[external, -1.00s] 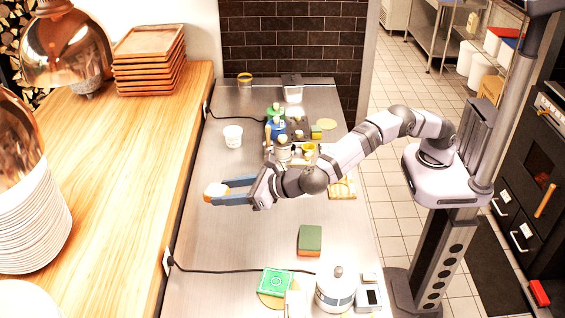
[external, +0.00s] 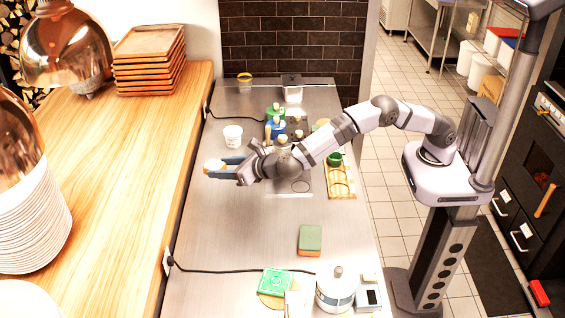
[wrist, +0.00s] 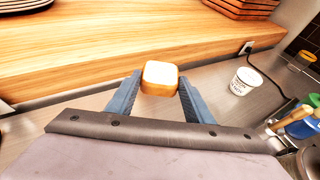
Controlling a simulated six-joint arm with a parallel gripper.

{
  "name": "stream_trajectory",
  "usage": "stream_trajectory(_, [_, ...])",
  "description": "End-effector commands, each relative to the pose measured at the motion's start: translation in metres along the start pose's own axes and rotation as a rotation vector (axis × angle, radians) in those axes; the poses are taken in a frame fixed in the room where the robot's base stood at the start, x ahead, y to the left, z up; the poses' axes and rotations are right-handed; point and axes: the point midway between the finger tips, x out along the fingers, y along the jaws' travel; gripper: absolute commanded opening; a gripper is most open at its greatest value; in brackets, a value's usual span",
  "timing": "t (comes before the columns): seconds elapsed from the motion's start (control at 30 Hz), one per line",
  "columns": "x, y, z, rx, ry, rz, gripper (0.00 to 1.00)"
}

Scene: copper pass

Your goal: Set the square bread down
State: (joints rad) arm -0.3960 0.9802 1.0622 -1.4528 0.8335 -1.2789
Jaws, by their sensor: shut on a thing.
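The square bread (wrist: 160,77) is a small pale loaf with a golden-brown crust. It sits between the two blue fingers of my gripper (wrist: 158,97) in the wrist view, and the fingers are shut on it. In the external view, the bread (external: 213,166) is at the tip of my gripper (external: 226,168), over the left part of the steel counter (external: 225,230), close to the wooden shelf. I cannot tell how high the bread is above the counter.
The wooden shelf (external: 150,150) runs along the left. A white tub (external: 233,135) stands behind the gripper, with bottles (external: 276,128) to its right. A wooden rack (external: 342,182) is at the right edge. A sponge (external: 310,240) lies nearer; the counter's middle front is clear.

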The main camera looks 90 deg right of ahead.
Motion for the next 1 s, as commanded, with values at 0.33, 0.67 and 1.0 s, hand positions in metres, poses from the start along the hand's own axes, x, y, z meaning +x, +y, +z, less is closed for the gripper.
stream_trajectory(0.33, [0.021,-0.065,-0.021,0.086,-0.003,-0.2,0.26])
stream_trajectory(0.67, [0.021,-0.067,-0.021,0.095,-0.001,-0.228,0.26])
stream_trajectory(1.0, [0.027,-0.067,-0.037,0.094,-0.001,-0.227,0.26])
